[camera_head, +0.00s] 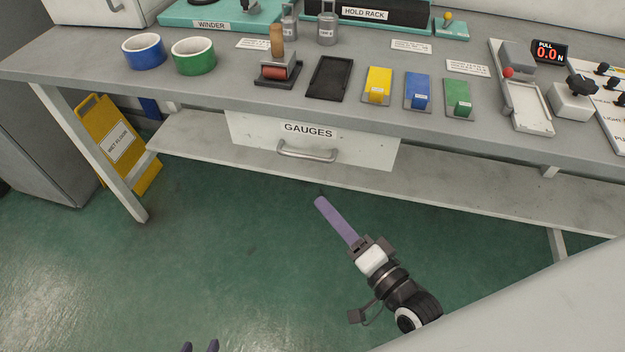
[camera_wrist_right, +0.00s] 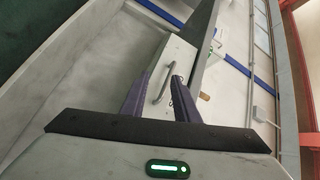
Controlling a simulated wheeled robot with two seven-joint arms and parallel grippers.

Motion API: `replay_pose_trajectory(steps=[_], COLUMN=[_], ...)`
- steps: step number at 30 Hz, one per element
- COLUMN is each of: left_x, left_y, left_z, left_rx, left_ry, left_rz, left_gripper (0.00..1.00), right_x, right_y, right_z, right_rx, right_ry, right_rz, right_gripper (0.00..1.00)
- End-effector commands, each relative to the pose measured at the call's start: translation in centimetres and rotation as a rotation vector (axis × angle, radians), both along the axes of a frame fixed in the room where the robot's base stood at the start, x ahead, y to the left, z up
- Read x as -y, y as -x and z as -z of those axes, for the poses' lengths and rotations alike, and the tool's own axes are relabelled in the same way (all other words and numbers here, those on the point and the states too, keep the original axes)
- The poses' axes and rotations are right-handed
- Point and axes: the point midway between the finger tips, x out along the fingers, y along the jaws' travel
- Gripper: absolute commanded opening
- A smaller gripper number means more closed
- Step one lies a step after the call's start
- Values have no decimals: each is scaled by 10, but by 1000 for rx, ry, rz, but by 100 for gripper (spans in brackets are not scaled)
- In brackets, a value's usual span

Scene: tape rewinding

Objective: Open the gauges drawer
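The gauges drawer (camera_head: 250,134) is a white front labelled GAUGES under the tabletop, and it looks shut. Its metal bar handle (camera_head: 307,153) is low on the front. My right gripper (camera_head: 320,201) has purple fingers and is in front of and below the handle, apart from it. In the right wrist view, the fingers of the right gripper (camera_wrist_right: 162,77) are spread with nothing held, and the handle (camera_wrist_right: 161,82) shows between them, farther off. Only the tips of my left gripper (camera_head: 199,346) show at the bottom edge, apart and empty.
The grey workbench (camera_head: 215,92) holds blue (camera_head: 144,52) and green (camera_head: 194,56) tape rolls, dispensers and a force readout (camera_head: 549,52). A lower shelf (camera_head: 440,181) runs beneath the drawer. A yellow wet floor sign (camera_head: 118,145) leans at left. The green floor ahead is clear.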

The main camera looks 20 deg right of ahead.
Motion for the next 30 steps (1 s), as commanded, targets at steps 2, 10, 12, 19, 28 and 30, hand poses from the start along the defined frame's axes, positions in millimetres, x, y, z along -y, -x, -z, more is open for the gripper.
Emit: replay_pose_trajectory(steps=[2,10,12,19,28,30], left_x=[2,3,3,2,2,2], left_y=[0,-3,-4,-4,-5,-6], left_z=[15,9,8,10,12,12], left_rx=[3,14,17,18,18,18], left_ry=[1,4,5,4,4,4], left_rz=[3,5,5,4,3,3], left_gripper=[35,35,35,35,35,35], right_x=[9,13,10,2,-3,-4], right_y=[-9,-35,-47,-88,-114,-114], right_z=[-2,-23,-24,-29,-32,-32], right_rx=[53,104,103,102,99,98], right_ry=[-143,-287,-285,-281,-280,-280], right_rz=[21,36,37,35,36,35], right_gripper=[28,28,28,28,28,28])
